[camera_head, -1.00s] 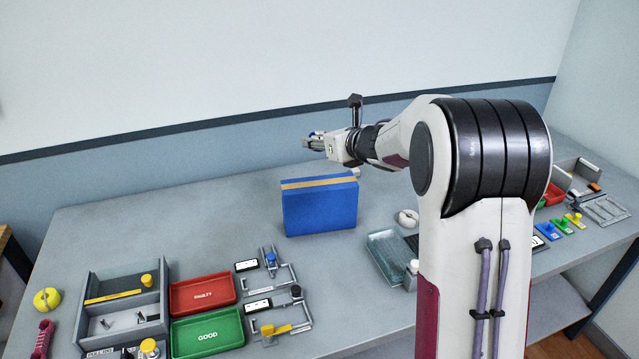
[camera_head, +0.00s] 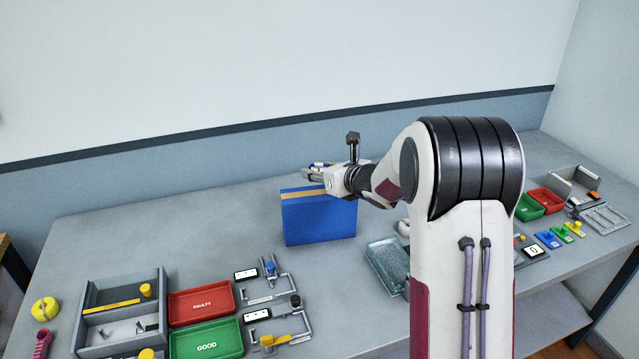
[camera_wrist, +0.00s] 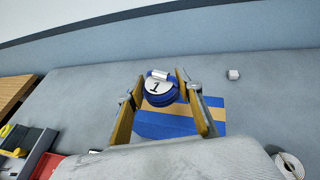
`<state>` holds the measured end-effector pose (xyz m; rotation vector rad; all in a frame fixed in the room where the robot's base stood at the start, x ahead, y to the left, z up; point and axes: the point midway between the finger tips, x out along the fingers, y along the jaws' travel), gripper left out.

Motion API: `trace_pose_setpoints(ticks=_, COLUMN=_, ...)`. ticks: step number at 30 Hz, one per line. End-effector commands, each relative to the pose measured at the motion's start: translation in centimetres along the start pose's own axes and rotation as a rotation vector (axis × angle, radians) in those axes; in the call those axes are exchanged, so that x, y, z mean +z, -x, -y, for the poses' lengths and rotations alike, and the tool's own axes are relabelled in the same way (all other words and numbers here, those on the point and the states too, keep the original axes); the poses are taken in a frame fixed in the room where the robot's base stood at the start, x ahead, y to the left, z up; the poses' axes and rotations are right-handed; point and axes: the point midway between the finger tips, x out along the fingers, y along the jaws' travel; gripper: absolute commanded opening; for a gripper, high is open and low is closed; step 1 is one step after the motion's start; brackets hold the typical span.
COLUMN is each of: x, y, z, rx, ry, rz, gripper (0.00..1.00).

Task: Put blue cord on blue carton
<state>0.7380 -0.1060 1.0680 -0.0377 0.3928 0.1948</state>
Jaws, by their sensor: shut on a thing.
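The blue carton (camera_head: 320,221), with a tan strip along its top, stands upright on the grey table near the middle. My gripper (camera_head: 312,170) is just above the carton's top, towards its far side. In the wrist view my gripper (camera_wrist: 162,95) is shut on the blue cord (camera_wrist: 160,98), a round coil with a white tag marked 1. The carton (camera_wrist: 170,124) shows behind and below the coil between the fingers. I cannot tell whether the cord touches the carton.
A red FAULTY tray (camera_head: 202,303) and a green GOOD tray (camera_head: 207,340) lie at front left, beside a grey divided box (camera_head: 121,308). A clear tray (camera_head: 387,264) lies right of the carton. The table left of the carton is mostly clear.

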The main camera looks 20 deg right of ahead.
Motion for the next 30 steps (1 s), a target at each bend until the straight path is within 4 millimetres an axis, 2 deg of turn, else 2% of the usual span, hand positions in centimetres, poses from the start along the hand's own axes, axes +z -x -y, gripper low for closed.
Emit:
trace_pose_setpoints(ticks=8, x=-0.1, y=0.0, z=0.0, rx=0.0, ry=0.0, rz=0.0, gripper=0.14)
trace_pose_setpoints(ticks=21, x=-3.3, y=-1.4, z=0.0, rx=0.0, ry=-0.001, rz=0.0, gripper=0.14)
trace_pose_setpoints(ticks=30, x=-3.4, y=-1.4, z=0.0, rx=-0.001, ry=0.0, rz=0.001, gripper=0.14)
